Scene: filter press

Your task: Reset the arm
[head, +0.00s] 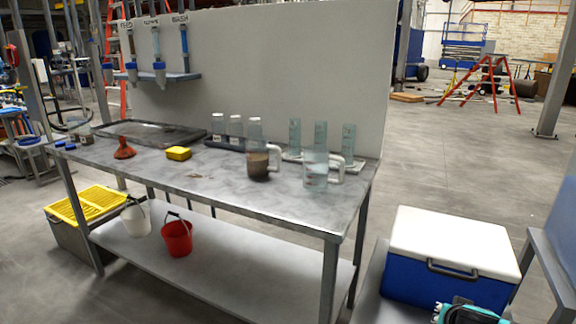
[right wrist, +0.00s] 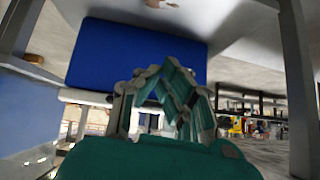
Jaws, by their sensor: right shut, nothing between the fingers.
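My right gripper (head: 462,312) shows at the bottom right edge of the head view, teal and grey, just in front of the blue cooler. In the right wrist view its fingers (right wrist: 158,78) are drawn together with nothing between them. Most of the right arm is outside the head view. My left gripper is in neither view.
A blue cooler (head: 440,278) with a white lid stands at right, and its blue side (right wrist: 135,55) fills the upper right wrist view. The steel workbench (head: 225,185) holds two pitchers, several cylinders and a yellow box (head: 178,153). Buckets stand on its lower shelf.

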